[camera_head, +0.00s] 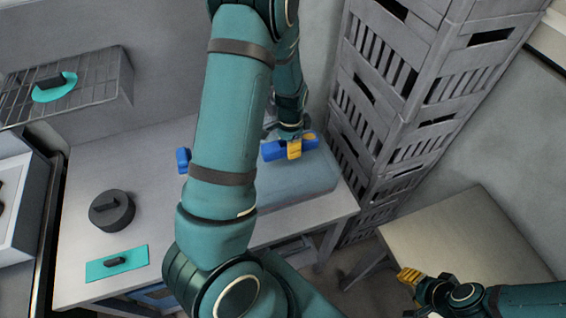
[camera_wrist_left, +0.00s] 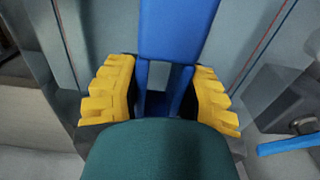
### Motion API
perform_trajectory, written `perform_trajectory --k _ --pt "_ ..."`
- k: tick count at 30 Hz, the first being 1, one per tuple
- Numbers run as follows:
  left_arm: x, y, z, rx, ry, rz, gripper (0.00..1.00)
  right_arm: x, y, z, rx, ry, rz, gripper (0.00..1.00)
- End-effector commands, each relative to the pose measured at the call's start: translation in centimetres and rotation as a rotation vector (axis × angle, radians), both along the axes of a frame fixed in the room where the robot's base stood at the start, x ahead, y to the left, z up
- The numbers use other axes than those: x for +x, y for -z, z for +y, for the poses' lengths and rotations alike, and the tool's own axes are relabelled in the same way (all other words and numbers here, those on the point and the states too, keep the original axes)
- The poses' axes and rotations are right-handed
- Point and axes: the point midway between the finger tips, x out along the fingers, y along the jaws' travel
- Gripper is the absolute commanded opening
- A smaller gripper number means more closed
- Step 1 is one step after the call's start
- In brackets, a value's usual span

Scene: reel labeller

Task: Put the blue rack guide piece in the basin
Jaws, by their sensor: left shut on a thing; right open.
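My left gripper (camera_head: 295,148) reaches down at the back of the table, its yellow fingers shut on the blue rack guide piece (camera_head: 273,151). In the left wrist view, the yellow fingers (camera_wrist_left: 165,100) stand on both sides of the blue piece (camera_wrist_left: 178,30), which runs up out of the picture. A pale grey-blue, round-edged body (camera_head: 300,190), perhaps the basin, lies just below the piece; my arm hides part of it. I cannot tell whether the piece touches it. My right gripper (camera_head: 412,282) is open and empty at the lower right.
Another blue part (camera_head: 183,160) shows left of my arm; I cannot tell whether it is separate. A dark round lidded item (camera_head: 112,210) and a teal plate (camera_head: 117,263) lie on the table. A wire rack (camera_head: 105,85) stands behind. Stacked grey crates (camera_head: 400,100) rise at right, beside a low table (camera_head: 450,245).

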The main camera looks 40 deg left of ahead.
Motion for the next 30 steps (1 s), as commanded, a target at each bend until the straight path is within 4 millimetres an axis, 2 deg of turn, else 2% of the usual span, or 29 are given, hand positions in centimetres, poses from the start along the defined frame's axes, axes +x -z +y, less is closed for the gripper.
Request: perform_trajectory --k 1,6,14,20,30 --pt "-0.1 1.1 0.0 -0.001 -0.002 0.005 0.0 0.0 0.1 0.0 0.0 0.0 0.0 0.47" --pt "-0.2 4.1 0.0 -0.001 -0.002 0.005 0.0 0.0 0.3 0.0 -0.001 0.001 0.001 0.47" --pt "0.0 6.0 0.0 0.0 -0.002 0.0 0.0 0.0 0.4 0.0 -0.001 0.001 0.001 0.47" --pt "-0.1 8.7 0.0 -0.001 -0.002 0.003 0.0 0.0 0.5 0.0 -0.001 0.001 0.001 0.47" --pt "0.0 9.1 0.0 0.0 -0.001 -0.001 0.0 0.0 0.6 0.0 -0.001 0.001 0.001 0.47"
